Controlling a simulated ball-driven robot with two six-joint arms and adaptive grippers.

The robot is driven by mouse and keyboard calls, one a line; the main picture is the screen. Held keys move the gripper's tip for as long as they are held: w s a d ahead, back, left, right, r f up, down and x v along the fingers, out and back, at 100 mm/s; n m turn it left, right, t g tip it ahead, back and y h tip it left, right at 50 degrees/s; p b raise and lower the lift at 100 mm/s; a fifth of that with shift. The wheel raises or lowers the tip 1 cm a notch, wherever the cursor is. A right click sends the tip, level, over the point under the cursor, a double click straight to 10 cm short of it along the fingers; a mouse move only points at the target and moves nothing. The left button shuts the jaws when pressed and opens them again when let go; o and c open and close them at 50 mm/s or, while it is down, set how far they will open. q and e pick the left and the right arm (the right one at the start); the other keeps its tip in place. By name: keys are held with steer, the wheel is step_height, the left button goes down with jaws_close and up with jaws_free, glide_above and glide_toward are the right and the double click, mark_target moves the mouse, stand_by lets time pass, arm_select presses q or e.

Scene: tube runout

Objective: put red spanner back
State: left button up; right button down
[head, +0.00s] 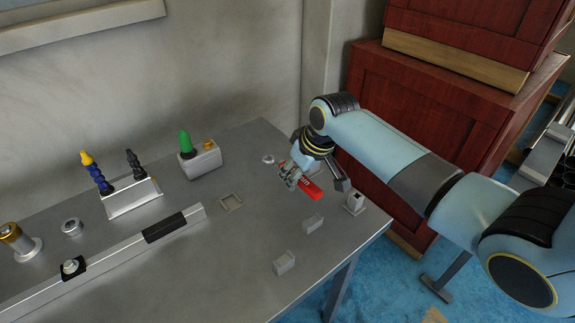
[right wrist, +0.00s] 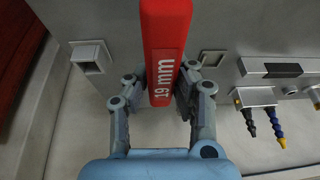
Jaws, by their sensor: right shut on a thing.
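The red spanner (head: 310,189) is in my right gripper (head: 294,177), above the right part of the grey table. In the right wrist view its red handle (right wrist: 166,35), marked "19 mm", stands between the two fingers of the gripper (right wrist: 161,88), which are shut on it. The rest of the spanner runs out of that view at the top. Two small grey brackets stand on the table in front of the gripper, one nearer (head: 313,222) and one farther forward (head: 284,263). My left gripper is not in view.
A square-holed grey socket (head: 355,203) stands near the table's right edge. A shallow square frame (head: 231,202) lies left of the gripper. A green-topped box (head: 201,160), a nozzle block (head: 132,198) and a long rail (head: 110,256) occupy the left. Red cabinets (head: 430,120) stand behind my right arm.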

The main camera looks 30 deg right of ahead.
steer(key=shift+r, duration=0.1)
steer(key=shift+p, duration=0.3)
steer(key=shift+f, duration=0.3)
step_height(320, 180, down, 4)
steer(key=b, duration=0.3)
steer(key=shift+f, duration=0.2)
steer(key=shift+f+b, duration=0.5)
steer(key=shift+f, duration=0.55)
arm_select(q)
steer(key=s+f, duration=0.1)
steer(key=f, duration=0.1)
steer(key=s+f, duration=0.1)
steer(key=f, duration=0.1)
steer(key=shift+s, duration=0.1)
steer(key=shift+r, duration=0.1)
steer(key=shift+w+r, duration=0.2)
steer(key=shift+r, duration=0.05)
